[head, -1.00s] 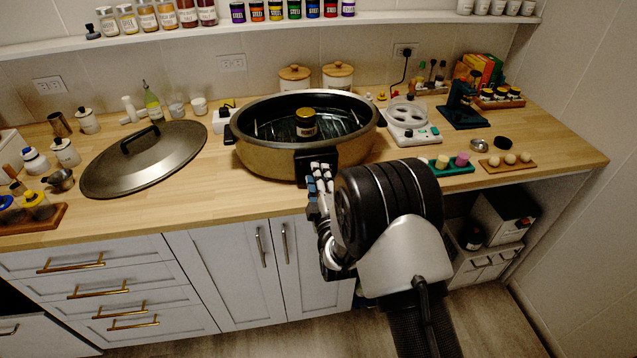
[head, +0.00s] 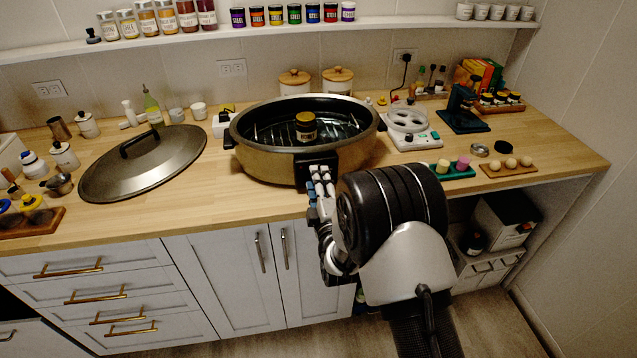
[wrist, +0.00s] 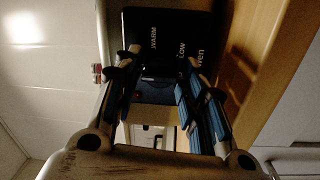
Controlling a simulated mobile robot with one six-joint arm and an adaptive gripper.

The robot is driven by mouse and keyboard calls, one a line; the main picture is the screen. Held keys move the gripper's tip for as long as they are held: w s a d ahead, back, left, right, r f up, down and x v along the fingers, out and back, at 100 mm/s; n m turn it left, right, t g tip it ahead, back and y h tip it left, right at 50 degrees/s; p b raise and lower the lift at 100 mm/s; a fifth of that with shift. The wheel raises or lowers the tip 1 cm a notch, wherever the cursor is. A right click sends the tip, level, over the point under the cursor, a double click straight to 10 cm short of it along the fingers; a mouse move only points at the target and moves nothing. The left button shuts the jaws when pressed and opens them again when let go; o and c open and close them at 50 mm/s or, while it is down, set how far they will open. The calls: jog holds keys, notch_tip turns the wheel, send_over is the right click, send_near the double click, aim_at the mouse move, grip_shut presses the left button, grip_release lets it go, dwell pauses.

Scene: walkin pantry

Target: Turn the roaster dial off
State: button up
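The roaster (head: 260,155) is a large oval gold pan with a black rim, uncovered on the wooden counter. Its black control panel (head: 316,161) faces front, and the panel fills the top of the wrist view (wrist: 170,22) with the words WARM, LOW and a partly hidden word. My gripper (head: 320,178) is right at the panel; in the wrist view its two fingers (wrist: 162,62) stand apart on either side of the lettered area. The dial is not clearly visible; a dark bluish shape lies between the fingers, and I cannot tell whether they touch it.
A jar with a yellow lid (head: 306,126) stands in the roaster. The roaster's lid (head: 146,168) lies to the left. Cabinet doors (head: 228,275) are below the counter.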

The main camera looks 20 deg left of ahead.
jog(key=shift+o, duration=1.1)
jog(key=v, duration=1.2)
